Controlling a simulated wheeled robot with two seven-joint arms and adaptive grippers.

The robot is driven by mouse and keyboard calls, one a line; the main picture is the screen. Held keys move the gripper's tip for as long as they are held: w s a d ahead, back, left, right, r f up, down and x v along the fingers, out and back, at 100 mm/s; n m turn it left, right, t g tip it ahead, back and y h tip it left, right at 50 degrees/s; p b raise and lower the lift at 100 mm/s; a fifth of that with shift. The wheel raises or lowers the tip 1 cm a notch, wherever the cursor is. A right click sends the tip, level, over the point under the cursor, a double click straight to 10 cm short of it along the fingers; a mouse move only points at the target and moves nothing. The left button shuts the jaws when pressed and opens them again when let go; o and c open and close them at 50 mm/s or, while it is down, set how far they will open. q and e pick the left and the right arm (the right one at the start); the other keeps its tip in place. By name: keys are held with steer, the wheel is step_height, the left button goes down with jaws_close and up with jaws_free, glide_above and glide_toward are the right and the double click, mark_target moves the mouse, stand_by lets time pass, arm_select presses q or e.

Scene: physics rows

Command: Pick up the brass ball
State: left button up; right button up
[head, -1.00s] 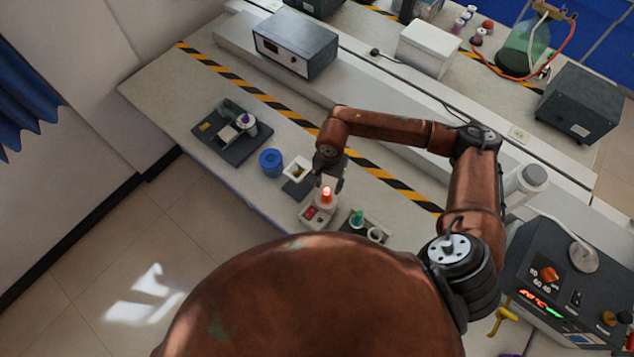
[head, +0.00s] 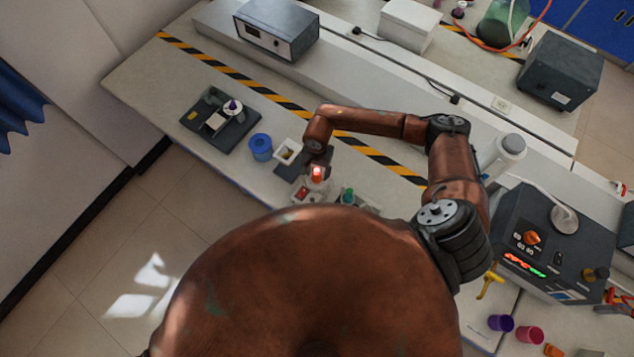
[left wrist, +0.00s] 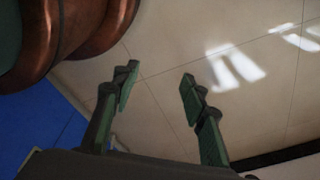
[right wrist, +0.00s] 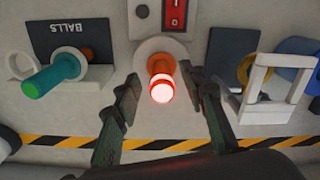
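I cannot make out a clear brass ball. A yellow-gold thing (right wrist: 246,68) shows partly behind a white square frame (right wrist: 292,68) in the right wrist view; its shape is partly hidden. In the head view the white frame looks like a small open box (head: 288,151) with something yellowish inside. My right gripper (right wrist: 160,92) is open, its fingers on either side of a glowing red lamp (right wrist: 162,88) on an orange base; contact cannot be told. My left gripper (left wrist: 155,88) is open and empty above the floor.
Striped tape (head: 270,93) crosses the table.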

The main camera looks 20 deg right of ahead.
steer(key=shift+w+f, duration=0.1)
steer(key=shift+w, duration=0.15)
steer(key=c, duration=0.4)
steer(key=shift+s, duration=0.15)
steer(key=c, duration=0.3)
jaws_close()
steer(key=shift+r, duration=0.35)
step_height(320, 180, up, 9)
steer(key=b, duration=0.3)
steer(key=shift+r, duration=0.15)
arm_select(q)
steer(key=s+f, duration=0.2)
steer(key=shift+s+f, duration=0.15)
steer(key=shift+f, duration=0.25)
arm_select(e)
step_height(320, 180, up, 2)
steer(key=shift+r, duration=0.1)
